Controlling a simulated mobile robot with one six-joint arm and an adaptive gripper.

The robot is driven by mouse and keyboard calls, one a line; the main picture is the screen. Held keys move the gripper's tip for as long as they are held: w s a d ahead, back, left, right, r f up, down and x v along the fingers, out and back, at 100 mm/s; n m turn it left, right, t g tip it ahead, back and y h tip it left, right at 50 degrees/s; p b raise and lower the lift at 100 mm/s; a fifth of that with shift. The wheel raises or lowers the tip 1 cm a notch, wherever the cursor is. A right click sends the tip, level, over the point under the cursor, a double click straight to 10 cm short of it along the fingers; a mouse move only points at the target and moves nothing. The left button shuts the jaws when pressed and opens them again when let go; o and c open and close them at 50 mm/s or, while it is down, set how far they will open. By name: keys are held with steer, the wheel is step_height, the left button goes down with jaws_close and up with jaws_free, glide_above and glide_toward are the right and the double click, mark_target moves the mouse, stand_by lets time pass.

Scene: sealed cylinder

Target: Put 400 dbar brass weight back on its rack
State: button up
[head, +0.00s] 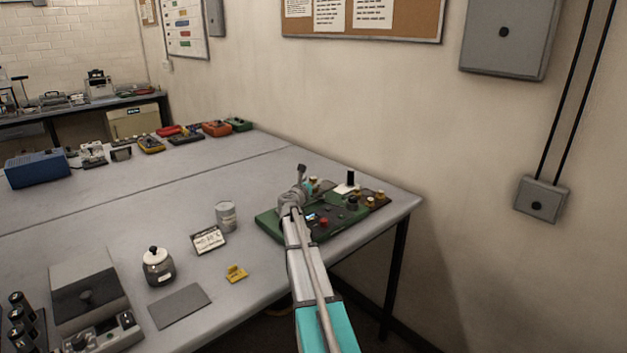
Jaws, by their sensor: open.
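My gripper (303,187) is small in the head view, at the end of my arm, above the back left part of a green board (268,224). Its fingers are too small to make out clearly, and I see nothing held in it. A small brass-coloured piece (314,181) shows just right of it. Several brass-topped pieces (381,195) stand on a dark base at the board's right end, which may be the rack. No marks can be read, so I cannot tell which is the 400 dbar weight. My arm hides part of the board.
A black cylinder on a white pad (345,188) stands behind the board. A grey can (226,215), a label card (208,240), a lidded jar (158,265) and a yellow piece (236,273) stand to the left. The table's right edge is close to the board.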

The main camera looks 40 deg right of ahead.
steer(key=v, duration=1.1)
steer(key=shift+s+a, duration=0.1)
steer(key=w+a+r+n+t+y+p, duration=0.35)
steer(key=a+n+y, duration=0.25)
steer(key=a+n, duration=0.4)
steer(key=w+a+r+n+t+y+p, duration=0.2)
steer(key=a+r+n+t+y+p, duration=0.3)
steer(key=a+n, duration=0.5)
steer(key=s+a+n+g+y+p, duration=0.2)
steer(key=a+n+y+p, duration=0.3)
steer(key=a+n, duration=0.45)
steer(key=s+a+f+n+g+y+p, duration=0.2)
steer(key=s+a+n+g+y, duration=0.15)
steer(key=s+a+n, duration=0.3)
steer(key=s+a+n+g+h+p, duration=0.1)
steer(key=s+n+g+p, duration=0.3)
steer(key=s, duration=0.6)
steer(key=s+a+n+g+h+p, duration=0.2)
steer(key=s+n+g+h+p, duration=0.1)
steer(key=s+n+g, duration=0.5)
steer(key=s+p, duration=0.1)
steer(key=s, duration=0.1)
steer(key=shift+s+a+f+p, duration=0.35)
steer(key=shift+s+f+p, duration=0.05)
